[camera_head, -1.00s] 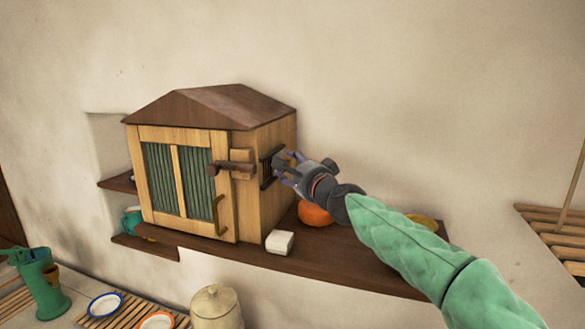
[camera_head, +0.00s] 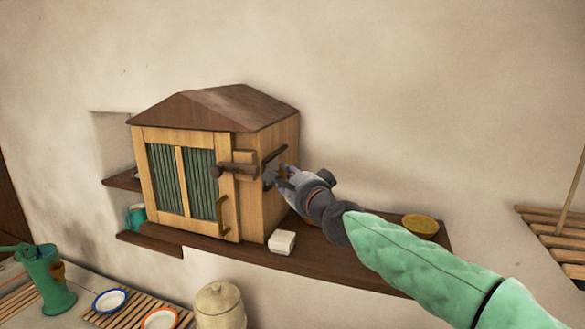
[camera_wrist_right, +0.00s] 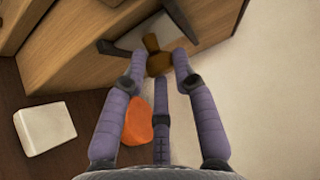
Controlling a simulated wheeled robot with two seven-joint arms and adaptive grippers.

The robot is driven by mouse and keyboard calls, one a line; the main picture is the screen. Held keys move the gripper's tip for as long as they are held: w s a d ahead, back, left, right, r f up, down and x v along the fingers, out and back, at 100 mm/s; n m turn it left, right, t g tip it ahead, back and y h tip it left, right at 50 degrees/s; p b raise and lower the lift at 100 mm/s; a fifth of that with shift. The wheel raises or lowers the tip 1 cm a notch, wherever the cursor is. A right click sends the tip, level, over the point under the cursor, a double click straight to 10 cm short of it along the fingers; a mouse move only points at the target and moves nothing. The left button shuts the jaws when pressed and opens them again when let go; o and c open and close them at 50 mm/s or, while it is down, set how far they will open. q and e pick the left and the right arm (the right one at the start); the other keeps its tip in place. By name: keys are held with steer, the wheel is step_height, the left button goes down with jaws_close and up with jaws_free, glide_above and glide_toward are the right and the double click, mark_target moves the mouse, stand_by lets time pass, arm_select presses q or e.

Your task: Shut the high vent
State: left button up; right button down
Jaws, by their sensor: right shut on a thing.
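The high vent (camera_head: 274,157) is on the right side wall of a small wooden cabinet with a brown pitched roof. It shows a dark frame bar and a grey plate, which also appears in the right wrist view (camera_wrist_right: 203,18). My right gripper (camera_head: 283,175) is at the vent, with its purple fingers closed around a small brown knob (camera_wrist_right: 157,62). The fingers hide part of the vent, so I cannot tell how far its opening is covered. My left gripper is not in view.
The cabinet (camera_head: 262,200) stands on a dark wall shelf (camera_head: 325,262). A white block (camera_head: 282,242) sits by its front corner, and an orange object (camera_wrist_right: 138,120) lies below my fingers. A yellow bowl (camera_head: 420,225) stands farther right. The wall above is clear.

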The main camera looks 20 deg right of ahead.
steer(key=shift+a+f, duration=0.1)
steer(key=c, duration=1)
jaws_free()
steer(key=shift+s, duration=0.1)
steer(key=shift+o, duration=0.2)
steer(key=shift+s, duration=0.1)
steer(key=shift+s, duration=0.2)
steer(key=s+d, duration=0.2)
steer(key=s, duration=0.9)
steer(key=shift+s, duration=0.2)
